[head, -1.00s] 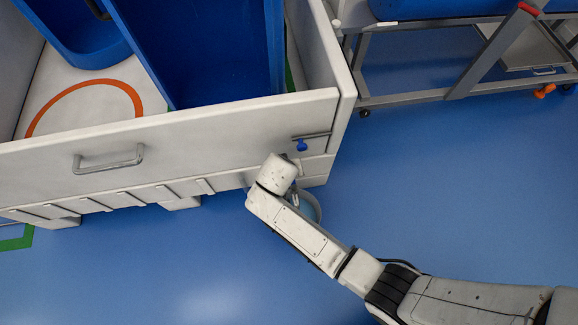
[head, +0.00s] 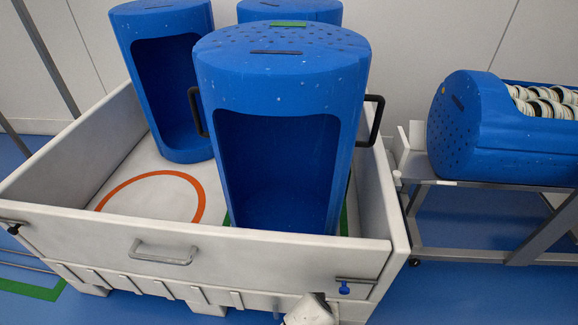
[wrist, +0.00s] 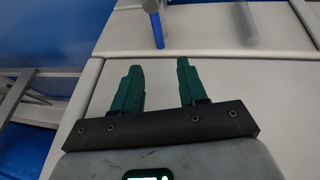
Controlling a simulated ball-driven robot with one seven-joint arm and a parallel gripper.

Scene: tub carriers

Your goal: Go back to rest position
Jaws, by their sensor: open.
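My gripper (wrist: 158,66) shows in the wrist view with two dark green fingers apart and nothing between them. It is in front of a pale surface, which looks like the wall of the white crate; whether it touches cannot be told. A blue knob or pin (wrist: 154,20) sits just beyond the fingertips. In the head view only a white piece of my arm shows at the bottom edge, below the crate's front right corner. The gripper's fingers are hidden there.
The white crate (head: 110,228) holds several upright blue tubs (head: 282,85), with an orange ring (head: 195,190) on its floor. A latch with a blue knob (head: 344,289) is at its front right. A blue tub of rolls (head: 468,135) lies on a metal rack (head: 430,228) at right.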

